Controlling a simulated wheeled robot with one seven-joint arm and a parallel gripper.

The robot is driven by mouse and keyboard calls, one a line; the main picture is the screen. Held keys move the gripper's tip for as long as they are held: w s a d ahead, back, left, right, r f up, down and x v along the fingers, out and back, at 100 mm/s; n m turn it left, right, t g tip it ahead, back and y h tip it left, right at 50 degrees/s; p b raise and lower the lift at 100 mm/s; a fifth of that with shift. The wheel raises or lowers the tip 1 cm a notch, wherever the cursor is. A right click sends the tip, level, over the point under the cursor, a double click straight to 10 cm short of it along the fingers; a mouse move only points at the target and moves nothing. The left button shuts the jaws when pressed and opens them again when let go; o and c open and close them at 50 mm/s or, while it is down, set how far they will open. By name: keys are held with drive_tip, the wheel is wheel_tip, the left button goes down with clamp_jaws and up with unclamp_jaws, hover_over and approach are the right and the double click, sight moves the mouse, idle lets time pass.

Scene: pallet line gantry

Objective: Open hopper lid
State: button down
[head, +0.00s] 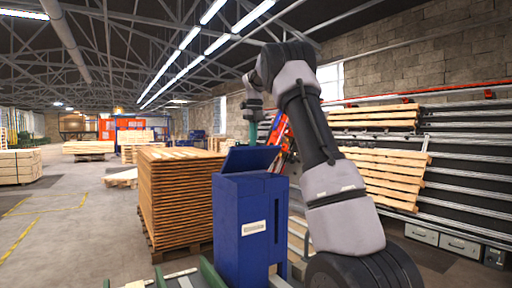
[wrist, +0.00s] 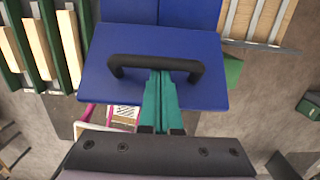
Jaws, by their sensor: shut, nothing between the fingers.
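The blue hopper (head: 240,222) stands upright in front of me in the head view, with a pale label on its front. Its lid (head: 251,159) is a flat blue panel standing tilted up from the top, so it is partly open. In the wrist view the lid (wrist: 130,40) fills the upper middle and carries a black bar handle (wrist: 128,62). My gripper (head: 252,130) points down above the lid. In the wrist view its teal fingers (wrist: 160,76) are together, empty, with their tips at the handle's middle; whether they touch it I cannot tell.
A tall stack of wooden boards (head: 175,195) stands on a pallet just left of the hopper. A rack with slatted pallets (head: 385,175) runs along the right wall. Green rails (head: 212,272) lie low in front. The floor at far left (head: 75,205) is mostly open.

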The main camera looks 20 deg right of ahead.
drive_tip(key=w+a, duration=0.1)
drive_tip(key=w, duration=0.7)
drive_tip(key=shift+a+r, duration=0.25)
drive_tip(key=shift+r, duration=0.1)
idle(0.4)
